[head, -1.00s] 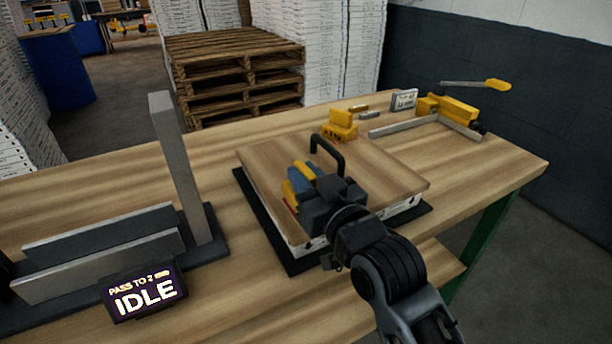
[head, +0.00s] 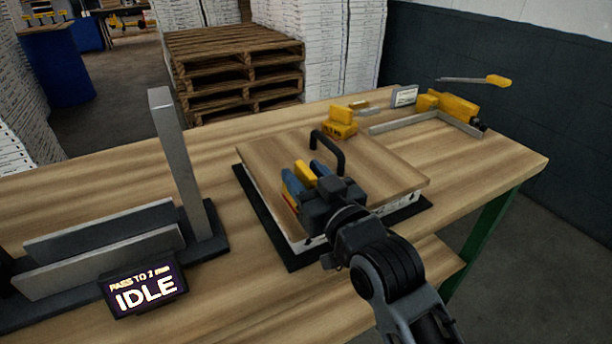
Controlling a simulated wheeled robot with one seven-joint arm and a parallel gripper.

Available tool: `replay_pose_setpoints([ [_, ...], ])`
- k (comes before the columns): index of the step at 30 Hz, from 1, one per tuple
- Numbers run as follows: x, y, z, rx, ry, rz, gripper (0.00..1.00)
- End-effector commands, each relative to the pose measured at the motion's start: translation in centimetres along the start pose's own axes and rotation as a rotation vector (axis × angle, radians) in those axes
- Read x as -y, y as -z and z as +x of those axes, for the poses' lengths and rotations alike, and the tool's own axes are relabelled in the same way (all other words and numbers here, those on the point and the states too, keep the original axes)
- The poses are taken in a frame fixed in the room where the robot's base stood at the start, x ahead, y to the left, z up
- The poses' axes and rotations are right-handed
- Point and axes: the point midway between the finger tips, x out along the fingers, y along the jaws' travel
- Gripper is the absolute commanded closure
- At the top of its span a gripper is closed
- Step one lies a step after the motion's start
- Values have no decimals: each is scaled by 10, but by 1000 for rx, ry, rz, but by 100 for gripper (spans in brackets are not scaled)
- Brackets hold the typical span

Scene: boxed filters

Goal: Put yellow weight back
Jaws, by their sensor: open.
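My gripper (head: 308,177) is over the wooden board, with its blue fingers apart. A yellow block (head: 305,172) shows between the fingers, and a strip of yellow and orange shows at their left side. The gripper hides most of it, so I cannot tell its full shape or whether it touches the fingers or the board. Another yellow block (head: 340,123), stepped in shape with a dark label, stands on the table behind the board. I cannot tell from its label which is the weight. The board (head: 385,165) has a black handle (head: 329,150) just behind the gripper.
The board lies on a white box over a black mat (head: 281,245). A grey slotted stand with an upright post (head: 180,165) and an IDLE display (head: 144,290) is at left. A yellow-handled tool (head: 452,107) and a small sign (head: 404,96) are at back right.

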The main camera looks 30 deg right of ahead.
Motion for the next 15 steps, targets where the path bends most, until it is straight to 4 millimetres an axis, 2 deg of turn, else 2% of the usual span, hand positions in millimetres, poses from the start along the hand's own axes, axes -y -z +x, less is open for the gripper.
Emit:
replay_pose_setpoints([
  [3,0,-2,0,-1,-1,0,53],
  [5,0,-2,-8,1,0,1,53],
  [15,1,-2,-63,0,1,0,53],
])
